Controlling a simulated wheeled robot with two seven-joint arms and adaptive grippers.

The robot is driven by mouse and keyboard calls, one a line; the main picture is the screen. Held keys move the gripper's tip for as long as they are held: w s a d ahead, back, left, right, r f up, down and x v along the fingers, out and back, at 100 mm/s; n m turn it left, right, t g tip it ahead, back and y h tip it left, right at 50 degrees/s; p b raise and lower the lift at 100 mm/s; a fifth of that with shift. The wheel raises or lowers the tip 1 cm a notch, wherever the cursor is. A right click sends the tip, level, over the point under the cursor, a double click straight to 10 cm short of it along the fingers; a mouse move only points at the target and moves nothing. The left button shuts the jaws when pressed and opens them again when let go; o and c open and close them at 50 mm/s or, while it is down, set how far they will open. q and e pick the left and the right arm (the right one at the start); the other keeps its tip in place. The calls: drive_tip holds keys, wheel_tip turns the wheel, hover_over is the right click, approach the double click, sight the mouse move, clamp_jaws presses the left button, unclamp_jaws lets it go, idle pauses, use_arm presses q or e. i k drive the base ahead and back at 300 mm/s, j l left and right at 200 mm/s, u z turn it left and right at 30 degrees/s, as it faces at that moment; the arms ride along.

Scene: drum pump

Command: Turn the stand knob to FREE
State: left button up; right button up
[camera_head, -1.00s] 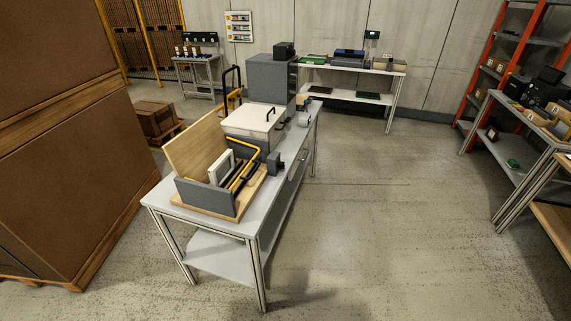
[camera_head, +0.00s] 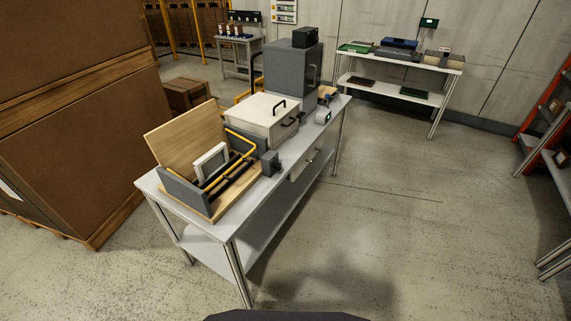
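I cannot make out a stand knob or a FREE mark in this view. A long grey workbench (camera_head: 233,229) stands left of centre. On its near end is a wooden stand (camera_head: 187,137) with a tilted board, grey side plates, a white frame (camera_head: 211,161) and a yellow bent bar (camera_head: 243,139). A small dark grey block (camera_head: 271,162) sits beside it on the right. Neither of my grippers shows.
A white box (camera_head: 262,118) with a black handle and a grey cabinet (camera_head: 291,73) stand farther along the bench. Large brown crates (camera_head: 85,150) rise at the left. A second table (camera_head: 448,62) stands at the back. The floor (camera_head: 420,220) right of the bench is clear.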

sight(277, 167)
drive_tip(key=i+l+u, duration=0.25)
drive_tip(key=l+u, duration=0.2)
drive_tip(key=l, duration=1)
drive_tip(key=l+u, duration=0.45)
drive_tip(key=l, duration=1.05)
drive_tip(key=i, duration=0.05)
